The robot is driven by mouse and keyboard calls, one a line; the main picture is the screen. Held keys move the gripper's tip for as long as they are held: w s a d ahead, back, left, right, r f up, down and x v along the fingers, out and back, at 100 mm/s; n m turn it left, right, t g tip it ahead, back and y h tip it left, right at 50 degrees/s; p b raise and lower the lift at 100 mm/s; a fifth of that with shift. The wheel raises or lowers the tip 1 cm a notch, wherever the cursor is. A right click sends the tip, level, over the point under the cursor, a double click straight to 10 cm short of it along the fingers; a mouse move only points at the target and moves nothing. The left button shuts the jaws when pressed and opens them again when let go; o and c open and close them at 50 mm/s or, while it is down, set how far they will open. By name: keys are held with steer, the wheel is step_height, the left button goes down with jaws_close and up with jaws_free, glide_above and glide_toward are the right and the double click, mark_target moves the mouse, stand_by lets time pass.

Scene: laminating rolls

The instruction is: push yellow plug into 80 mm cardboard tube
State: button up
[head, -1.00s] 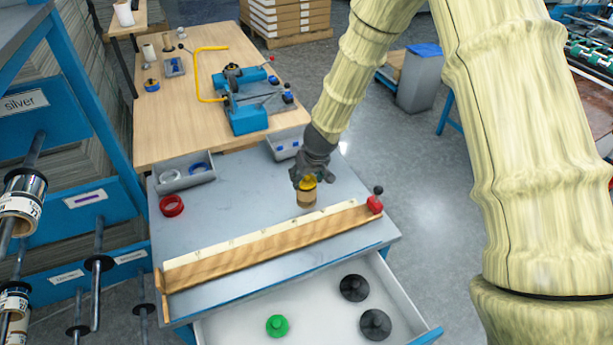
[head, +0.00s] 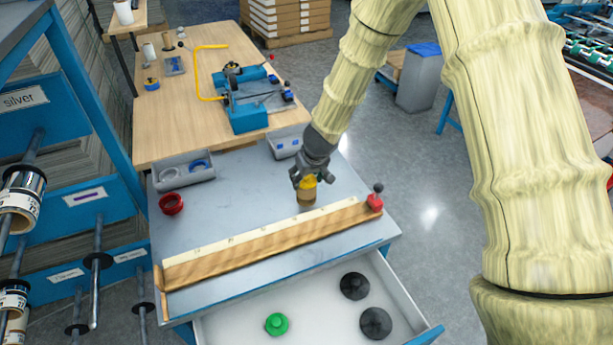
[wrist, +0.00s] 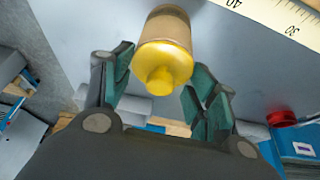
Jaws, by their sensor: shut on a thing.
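The yellow plug (head: 309,184) is at the upper end of the brown cardboard tube (head: 306,198), which stands upright on the grey worktop. In the wrist view the plug (wrist: 165,65) has its wide part against the end of the tube (wrist: 167,27) and its narrow knob towards my gripper. I cannot tell how deep it sits. My gripper (head: 309,178) is above the tube, fingers pointing down. The tube's lower end is hidden in the wrist view.
A wooden measuring trough with a pale scale (head: 265,240) and red stop (head: 375,203) lies in front of the tube. The open drawer (head: 228,330) holds a green plug (head: 277,324) and black plugs (head: 375,323).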

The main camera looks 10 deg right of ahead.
steer(key=shift+s+f, duration=0.25)
steer(key=shift+f, duration=0.15)
steer(key=o, duration=0.7)
steer(key=shift+o, duration=1.4)
steer(key=shift+w+f, duration=0.1)
steer(key=shift+w, duration=0.15)
steer(key=shift+r, duration=0.6)
steer(key=v, duration=1.1)
